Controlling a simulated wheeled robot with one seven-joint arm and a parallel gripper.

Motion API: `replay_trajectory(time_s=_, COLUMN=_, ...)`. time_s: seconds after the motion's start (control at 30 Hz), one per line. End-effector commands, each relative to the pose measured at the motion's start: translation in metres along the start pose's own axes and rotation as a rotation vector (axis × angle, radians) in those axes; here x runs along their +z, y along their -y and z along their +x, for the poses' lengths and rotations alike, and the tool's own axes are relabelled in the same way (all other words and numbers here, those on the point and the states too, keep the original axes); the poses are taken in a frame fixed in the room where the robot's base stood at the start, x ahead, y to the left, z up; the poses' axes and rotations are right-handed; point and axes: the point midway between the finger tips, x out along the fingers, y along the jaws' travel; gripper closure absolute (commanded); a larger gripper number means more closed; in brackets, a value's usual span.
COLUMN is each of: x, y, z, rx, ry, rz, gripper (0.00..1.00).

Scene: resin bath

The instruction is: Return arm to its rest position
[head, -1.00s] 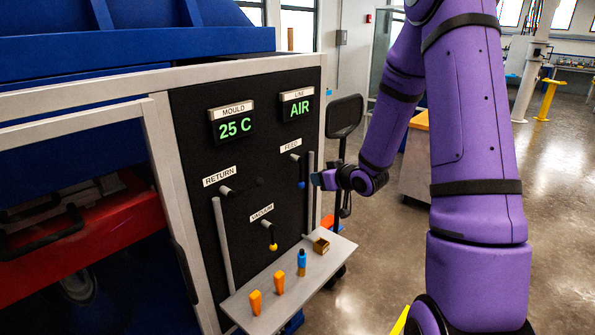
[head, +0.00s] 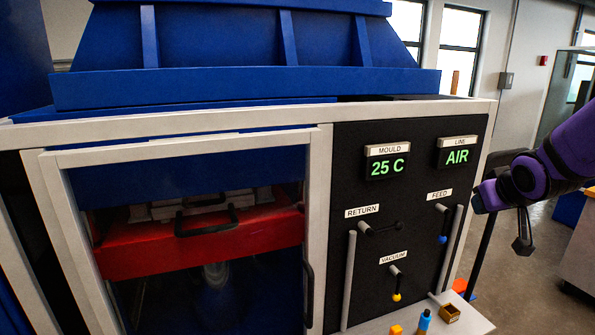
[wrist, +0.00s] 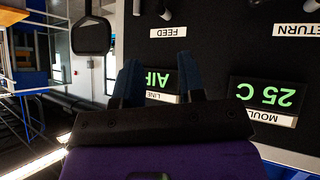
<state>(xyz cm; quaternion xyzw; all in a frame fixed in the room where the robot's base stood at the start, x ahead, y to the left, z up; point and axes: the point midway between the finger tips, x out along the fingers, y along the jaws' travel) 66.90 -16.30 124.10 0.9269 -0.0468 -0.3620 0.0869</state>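My purple arm (head: 572,150) comes in from the right edge of the head view. My gripper (head: 478,202) is at its end, near the right edge of the black control panel (head: 340,160), about level with the FEED label. In the wrist view, my gripper (wrist: 160,78) shows two dark blue fingers standing apart with nothing between them. The panel's displays appear upside down beyond them. In the head view the MOULD display (head: 387,166) reads 25 C and the LINE display (head: 457,156) reads AIR. The gap between gripper and panel is hard to judge.
RETURN, FEED and VACUUM handles stick out from the panel. A shelf (head: 470,322) below holds a blue bottle (head: 425,320), an orange piece (head: 396,330) and a small brown box (head: 449,312). A red mould part (head: 140,245) sits inside the frame at left. Open floor lies to the right.

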Motion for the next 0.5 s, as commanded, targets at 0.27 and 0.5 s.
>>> replay_trajectory(time_s=0.27, x=0.015, y=0.023, z=-0.091, rx=0.006, ry=0.122, rz=0.043, gripper=0.63)
replay_trajectory(time_s=0.5, x=0.048, y=0.047, z=-0.166, rx=-0.053, ry=0.235, rz=0.082, gripper=0.63)
